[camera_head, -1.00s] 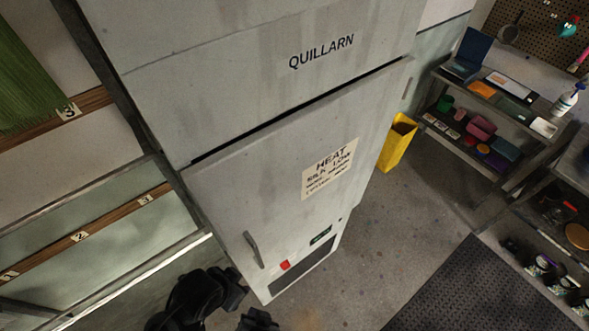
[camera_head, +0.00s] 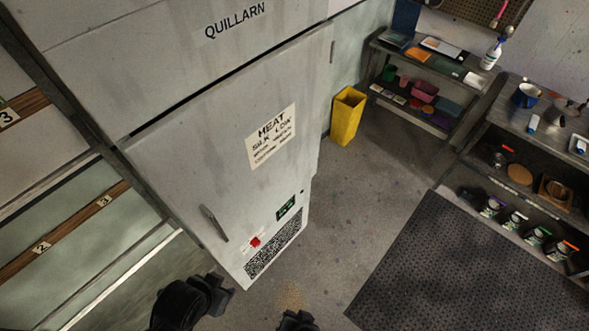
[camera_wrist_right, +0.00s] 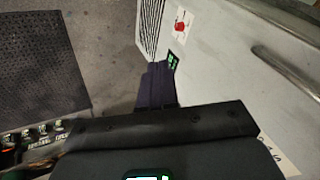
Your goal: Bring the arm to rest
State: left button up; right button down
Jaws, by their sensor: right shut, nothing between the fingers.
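My right gripper shows in the right wrist view (camera_wrist_right: 160,82), its dark fingers together with nothing between them. Its tips are seen against the floor and the lower front of the grey cabinet (camera_wrist_right: 240,65); I cannot tell the gap. In the head view, a small black part of what looks like the same gripper (camera_head: 297,320) shows at the bottom edge. My left arm's dark end (camera_head: 205,293) is at the bottom left of that view, in front of the cabinet's foot. Its fingers cannot be made out.
The tall QUILLARN cabinet (camera_head: 200,130) has its door closed, with a handle (camera_head: 214,224) and red switch (camera_head: 255,242). A yellow bin (camera_head: 346,115) stands beside it. A dark mat (camera_head: 465,265) lies before shelves (camera_head: 515,185) at right. Open floor (camera_head: 375,190) lies between.

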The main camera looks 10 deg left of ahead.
jog(key=d+r+n+h, duration=0.1)
jog(key=d+r, duration=0.2)
jog(key=d, duration=0.6)
jog(key=w+d+r+n+h, duration=0.1)
jog(key=d+r+h, duration=0.15)
jog(key=d, duration=0.55)
jog(key=d+r+n+h, duration=0.1)
jog(key=d+r, duration=0.3)
jog(key=d, duration=0.5)
notch_tip(320, 180, down, 64)
jog(key=b, duration=6.4)
jog(key=shift+n+g, duration=0.3)
jog(key=shift+r, duration=0.1)
